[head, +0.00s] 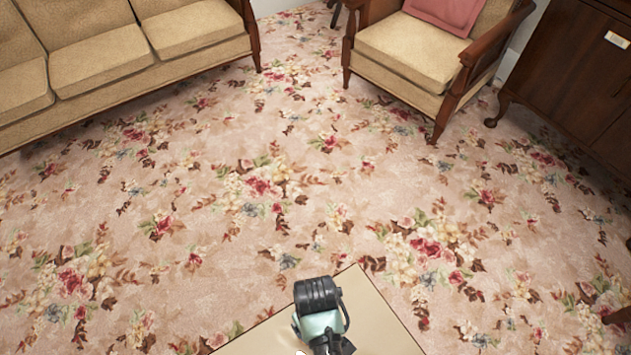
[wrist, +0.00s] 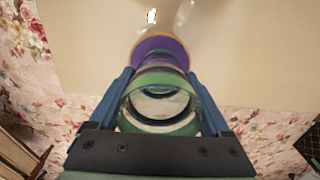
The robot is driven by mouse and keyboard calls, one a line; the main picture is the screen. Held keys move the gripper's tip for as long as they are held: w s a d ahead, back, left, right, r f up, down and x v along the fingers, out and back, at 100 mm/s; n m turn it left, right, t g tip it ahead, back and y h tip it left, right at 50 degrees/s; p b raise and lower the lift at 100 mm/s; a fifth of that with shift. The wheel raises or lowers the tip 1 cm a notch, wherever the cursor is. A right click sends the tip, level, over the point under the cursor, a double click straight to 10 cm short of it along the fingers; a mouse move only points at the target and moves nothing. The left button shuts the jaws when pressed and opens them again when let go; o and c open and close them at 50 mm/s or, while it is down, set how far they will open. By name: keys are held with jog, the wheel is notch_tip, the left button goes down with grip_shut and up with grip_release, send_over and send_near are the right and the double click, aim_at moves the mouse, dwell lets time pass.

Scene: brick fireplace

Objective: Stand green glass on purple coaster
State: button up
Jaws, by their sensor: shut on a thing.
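The green glass (wrist: 160,105) is between the two blue fingers of my gripper (wrist: 159,80) in the wrist view. Its open rim faces the camera, and my gripper is shut on it. The purple coaster (wrist: 160,46), a round disc with a yellow-orange edge, lies on the pale table just beyond the glass's far end. The glass overlaps it in this view and hides its near part. I cannot tell whether the glass base touches it. In the head view my arm's end covers the table edge, and neither glass nor coaster can be made out.
The pale tabletop (head: 375,325) is at the bottom of the head view. A small bright spot (wrist: 152,17) shows on it beyond the coaster. Around are flowered carpet (head: 200,220), a beige sofa (head: 100,55), an armchair (head: 410,50) and a dark wooden cabinet (head: 575,70).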

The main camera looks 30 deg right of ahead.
jog(key=shift+f, duration=0.45)
jog(key=shift+f, duration=0.2)
jog(key=o, duration=1.4)
jog(key=shift+r, duration=0.1)
notch_tip(320, 180, up, 12)
jog(key=p, duration=0.4)
jog(key=shift+r, duration=0.1)
